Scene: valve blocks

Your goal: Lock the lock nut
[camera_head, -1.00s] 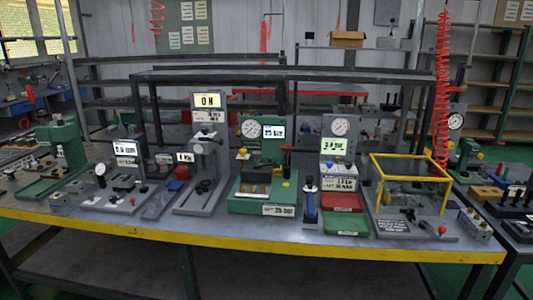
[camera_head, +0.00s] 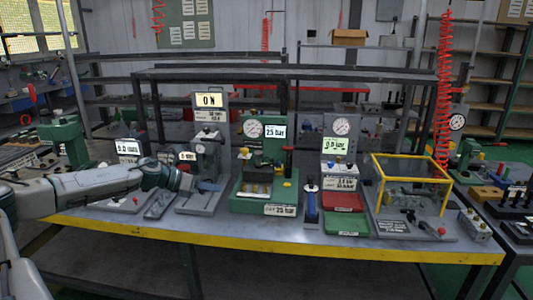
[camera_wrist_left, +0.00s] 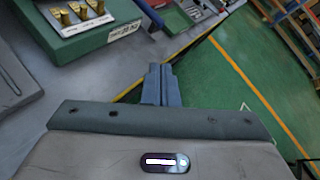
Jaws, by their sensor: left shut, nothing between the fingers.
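My left gripper (camera_head: 208,186) reaches in from the left, with its shut, empty fingers in front of the lower part of the grey stand (camera_head: 207,130) with the "ON" sign. In the left wrist view the two blue-grey fingers (camera_wrist_left: 160,84) are together, with nothing between them. I cannot make out a lock nut for certain. The green test block (camera_head: 262,190) with a gauge and a "25 bar" display stands just right of the gripper. Its row of brass fittings also shows in the left wrist view (camera_wrist_left: 78,14). My right gripper is not in view.
A blue-handled tool (camera_head: 311,200), a grey gauge unit (camera_head: 340,150) with red and green trays, and a yellow-framed guard box (camera_head: 410,185) stand further right. The bench's yellow front edge (camera_head: 280,240) has a bare strip behind it.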

